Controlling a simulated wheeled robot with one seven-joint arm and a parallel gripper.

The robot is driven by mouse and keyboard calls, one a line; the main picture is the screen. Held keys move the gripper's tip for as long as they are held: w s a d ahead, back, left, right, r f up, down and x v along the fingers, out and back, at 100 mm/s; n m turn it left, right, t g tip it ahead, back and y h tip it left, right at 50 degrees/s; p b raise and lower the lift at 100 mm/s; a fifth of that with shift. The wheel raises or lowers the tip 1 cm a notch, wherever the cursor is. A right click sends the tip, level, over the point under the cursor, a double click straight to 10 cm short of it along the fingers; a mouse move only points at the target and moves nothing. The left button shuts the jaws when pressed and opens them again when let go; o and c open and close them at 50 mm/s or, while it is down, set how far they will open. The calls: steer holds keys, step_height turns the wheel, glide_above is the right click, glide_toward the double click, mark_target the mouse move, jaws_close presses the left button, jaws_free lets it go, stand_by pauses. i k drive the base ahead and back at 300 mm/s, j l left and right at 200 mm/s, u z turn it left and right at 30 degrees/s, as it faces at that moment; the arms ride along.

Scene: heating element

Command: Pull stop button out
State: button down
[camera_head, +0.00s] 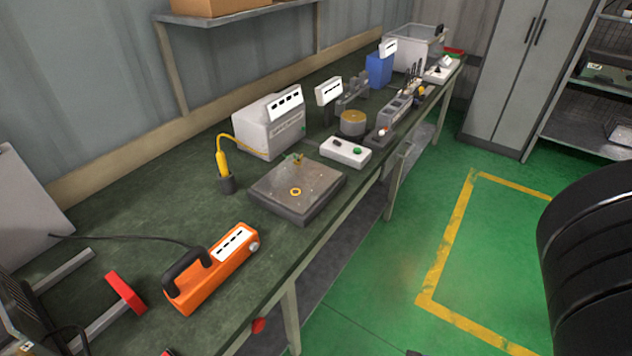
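A red round knob, likely the stop button (259,325), sits at the front edge of the workbench (130,220), low in the picture. Whether it is pressed in or out is too small to tell. A white control box (333,154) on the bench carries a green button (357,151) and a darker one beside it. My gripper is not in view. A large black rounded part at the right edge may be part of my arm.
An orange device with a black handle (222,273) lies on the bench near the red knob. A dark square plate (270,195) and a white unit (262,135) stand farther back. Grey cabinets (515,70) stand at the back right.

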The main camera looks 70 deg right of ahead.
mark_target(259, 324)
steer(key=z, duration=1.3)
steer(key=k+u, duration=0.2)
steer(key=u, duration=0.25)
steer(key=k+u, duration=0.2)
steer(key=u, duration=0.3)
